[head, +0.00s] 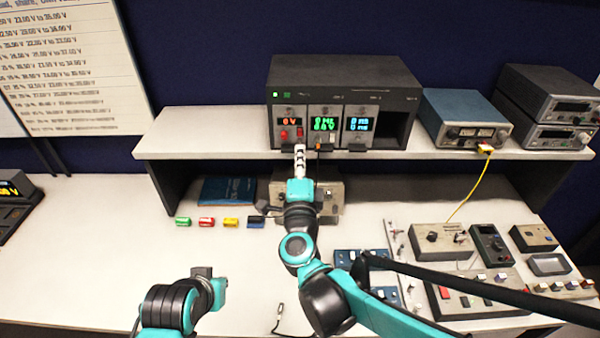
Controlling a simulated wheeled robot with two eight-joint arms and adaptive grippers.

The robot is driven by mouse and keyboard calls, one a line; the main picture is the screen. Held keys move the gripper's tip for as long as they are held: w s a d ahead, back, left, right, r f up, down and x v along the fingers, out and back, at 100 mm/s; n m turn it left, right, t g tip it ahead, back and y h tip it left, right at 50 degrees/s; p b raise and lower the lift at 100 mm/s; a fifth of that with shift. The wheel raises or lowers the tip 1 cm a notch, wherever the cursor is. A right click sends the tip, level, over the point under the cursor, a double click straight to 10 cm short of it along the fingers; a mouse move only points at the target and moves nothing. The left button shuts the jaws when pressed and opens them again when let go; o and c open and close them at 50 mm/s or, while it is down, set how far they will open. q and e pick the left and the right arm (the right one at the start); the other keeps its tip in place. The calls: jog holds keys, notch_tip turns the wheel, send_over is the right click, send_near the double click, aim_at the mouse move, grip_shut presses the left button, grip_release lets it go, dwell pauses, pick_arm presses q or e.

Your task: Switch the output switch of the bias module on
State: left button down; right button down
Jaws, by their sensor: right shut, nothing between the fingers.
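A dark rack unit (398,88) on the raised shelf holds three plug-in modules. The left module (290,112) has a red display reading about 0 V and red knobs or jacks under it. The middle module (325,112) has a green display, the right module (359,110) a cyan one. I cannot read which is the bias module, and its output switch is too small to make out. My right gripper (299,152) is shut and empty, its tips at the lower edge of the left module; contact cannot be told. My left arm (180,303) is low over the bench, its fingers not clear.
A blue instrument (466,118) and two stacked dark units (548,108) stand right on the shelf (215,122). A yellow cable (468,187) hangs down to boxes on the bench. Coloured blocks (206,222) lie left of my right arm.

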aim_at(301, 129)
jog(key=w, duration=0.5)
jog(key=shift+w+r+b, duration=0.35)
jog(key=shift+b, duration=0.05)
jog(key=shift+w, duration=0.1)
jog(key=shift+w+r+p, duration=0.3)
jog(key=shift+w+r, duration=0.05)
jog(key=shift+w, duration=0.05)
jog(key=shift+s+f, duration=0.1)
jog(key=shift+s, duration=0.05)
jog(key=shift+d, duration=0.1)
